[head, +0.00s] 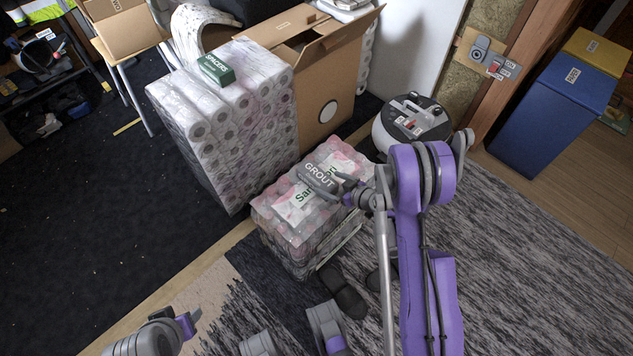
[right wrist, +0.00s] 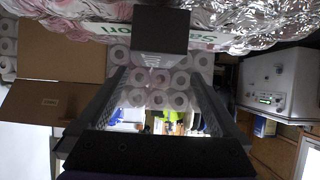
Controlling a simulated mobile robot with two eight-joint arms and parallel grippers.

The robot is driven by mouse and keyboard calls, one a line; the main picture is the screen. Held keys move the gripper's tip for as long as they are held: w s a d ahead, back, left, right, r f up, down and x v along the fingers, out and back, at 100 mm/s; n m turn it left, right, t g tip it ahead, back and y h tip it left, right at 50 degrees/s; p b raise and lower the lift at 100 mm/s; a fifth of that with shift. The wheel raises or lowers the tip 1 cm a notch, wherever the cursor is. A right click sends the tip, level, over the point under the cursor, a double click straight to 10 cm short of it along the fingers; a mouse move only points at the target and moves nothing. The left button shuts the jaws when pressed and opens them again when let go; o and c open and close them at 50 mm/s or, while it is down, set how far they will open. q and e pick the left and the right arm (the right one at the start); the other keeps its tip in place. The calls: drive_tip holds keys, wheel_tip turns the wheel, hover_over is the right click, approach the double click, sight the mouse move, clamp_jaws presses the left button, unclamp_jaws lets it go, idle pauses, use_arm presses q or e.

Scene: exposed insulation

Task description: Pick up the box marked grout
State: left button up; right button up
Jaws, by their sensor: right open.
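The box marked grout (head: 318,177) is a small dark grey box with a white label. It lies on top of a plastic-wrapped pack (head: 290,225) near the middle of the head view. My right gripper (head: 346,190) is at the box's right end, its jaws open. In the right wrist view, the box's dark end face (right wrist: 161,28) is at top centre, straight ahead of the open fingers (right wrist: 158,75). I cannot tell whether the fingertips overlap its sides.
A tall stack of wrapped rolls (head: 215,115) with a green box marked spacers (head: 215,69) stands left of the pack. An open cardboard box (head: 330,90) is behind. A round white and black machine (head: 410,122) stands close on the right. Dark carpet at left is mostly free.

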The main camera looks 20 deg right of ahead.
sight(312, 174)
drive_tip(key=b+x, duration=0.1)
drive_tip(key=x, duration=0.9)
drive_tip(key=shift+w+d+f+b, duration=0.1)
drive_tip(key=shift+w+f+b, duration=0.05)
drive_tip(key=shift+w+b, duration=0.25)
clamp_jaws()
